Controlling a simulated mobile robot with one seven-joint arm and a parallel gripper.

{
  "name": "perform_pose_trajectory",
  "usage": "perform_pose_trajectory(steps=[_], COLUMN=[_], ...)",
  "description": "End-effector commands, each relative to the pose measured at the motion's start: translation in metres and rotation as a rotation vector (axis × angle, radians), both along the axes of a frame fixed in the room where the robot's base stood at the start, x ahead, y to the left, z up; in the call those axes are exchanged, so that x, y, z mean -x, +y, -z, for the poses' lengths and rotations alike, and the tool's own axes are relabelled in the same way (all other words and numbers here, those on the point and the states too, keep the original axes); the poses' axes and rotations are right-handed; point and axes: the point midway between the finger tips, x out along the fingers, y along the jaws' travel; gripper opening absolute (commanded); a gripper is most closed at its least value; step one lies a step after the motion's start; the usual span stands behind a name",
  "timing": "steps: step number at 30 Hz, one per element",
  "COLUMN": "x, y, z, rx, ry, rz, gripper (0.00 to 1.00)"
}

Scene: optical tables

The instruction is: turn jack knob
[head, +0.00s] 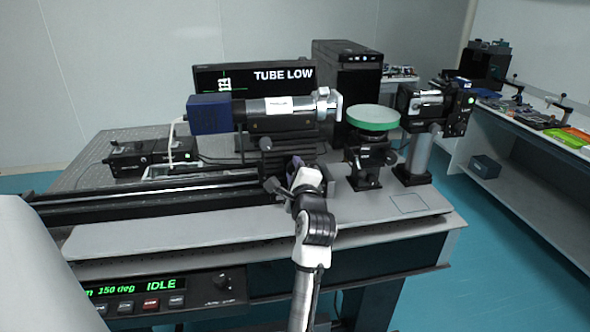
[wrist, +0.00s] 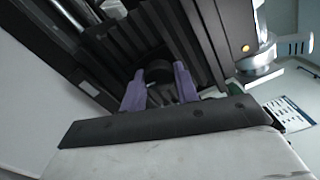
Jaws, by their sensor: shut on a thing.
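The black jack (head: 266,160) stands under the long tube (head: 275,106) on the optical table. My gripper (head: 293,168) reaches to the front of the jack, and my arm hides part of it. In the wrist view the two purple fingers of my gripper (wrist: 159,88) are on either side of a dark round knob (wrist: 158,73) and shut on it. The knob is in shadow, so its angle is hard to tell. The monitor (head: 284,76) behind the tube reads "TUBE LOW".
A black rail (head: 150,196) runs left of the jack. A green-rimmed round disc on a mount (head: 372,117) and a post-mounted device (head: 436,104) stand to the right. The control panel (head: 150,296) on the table front reads "IDLE". A bare grey strip (head: 170,230) lies along the table's front.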

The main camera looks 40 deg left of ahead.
Motion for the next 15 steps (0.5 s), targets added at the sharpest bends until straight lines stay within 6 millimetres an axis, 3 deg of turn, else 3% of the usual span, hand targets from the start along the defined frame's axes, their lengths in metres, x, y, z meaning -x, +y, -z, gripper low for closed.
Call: perform_pose_trajectory(steps=[15], x=[0.0009], y=[0.0009], z=[0.0016], rx=[-0.316], ry=[0.376], rz=[0.000], gripper=[0.08])
